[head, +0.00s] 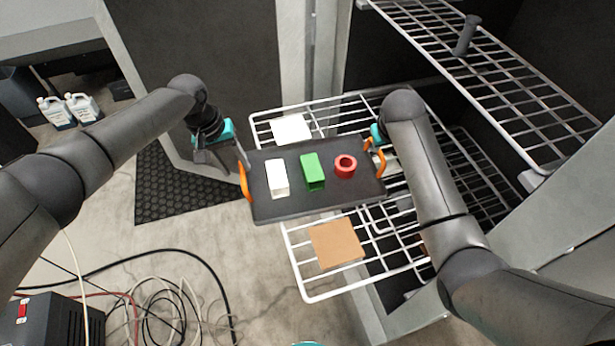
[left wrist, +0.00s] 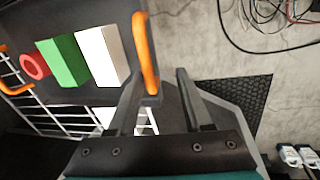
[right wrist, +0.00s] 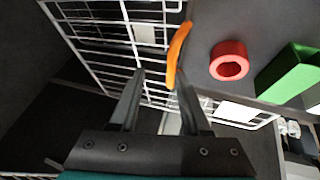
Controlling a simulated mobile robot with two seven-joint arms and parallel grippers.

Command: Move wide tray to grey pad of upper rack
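The wide tray (head: 315,205) is dark grey with orange handles at both ends. It lies over the white wire rack (head: 300,285), its left end beyond the rack's edge; I cannot tell whether it touches the wires. It carries a white block (head: 277,178), a green block (head: 312,172) and a red ring (head: 345,166). My left gripper (left wrist: 161,75) is open at the left handle (left wrist: 148,55), which is by one finger. My right gripper (right wrist: 160,72) is open at the right handle (right wrist: 178,52), also by one finger. A greyish pad (right wrist: 145,34) shows on the rack wires.
A white pad (head: 291,128) and a brown pad (head: 337,244) lie on the rack around the tray. Another wire shelf (head: 520,105) with a grey peg (head: 466,35) stands higher at right. A grey post (head: 312,50) rises behind. Cables (head: 165,310) lie on the floor.

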